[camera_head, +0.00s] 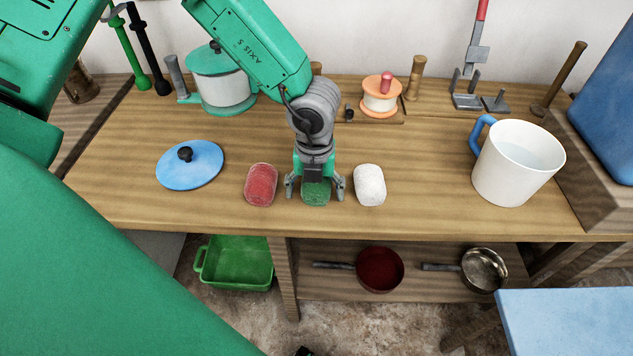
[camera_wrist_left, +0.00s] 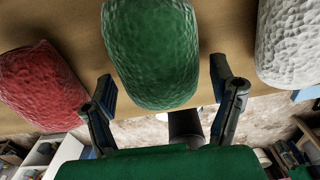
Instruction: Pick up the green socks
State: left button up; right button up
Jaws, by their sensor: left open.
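The green socks are a rounded green bundle (camera_head: 316,192) on the wooden table near its front edge. In the left wrist view the bundle (camera_wrist_left: 152,52) fills the upper middle. My left gripper (camera_head: 315,195) is open, with one finger on each side of the green bundle. In the left wrist view its fingers (camera_wrist_left: 165,95) stand apart, with the bundle between and beyond them; I cannot tell whether they touch it. A red bundle (camera_head: 261,185) lies close to the left and a white bundle (camera_head: 369,185) to the right. My right gripper is not in view.
A blue lid (camera_head: 190,165) lies at the left of the wooden table (camera_head: 420,200). A white mug (camera_head: 515,165) stands at the right, and a green and white pot (camera_head: 222,85) at the back. Pans (camera_head: 380,270) sit on the shelf below. Table between white bundle and mug is clear.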

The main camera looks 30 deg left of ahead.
pick_arm(q)
jog(key=shift+c, duration=0.3)
jog(key=c, duration=1.2)
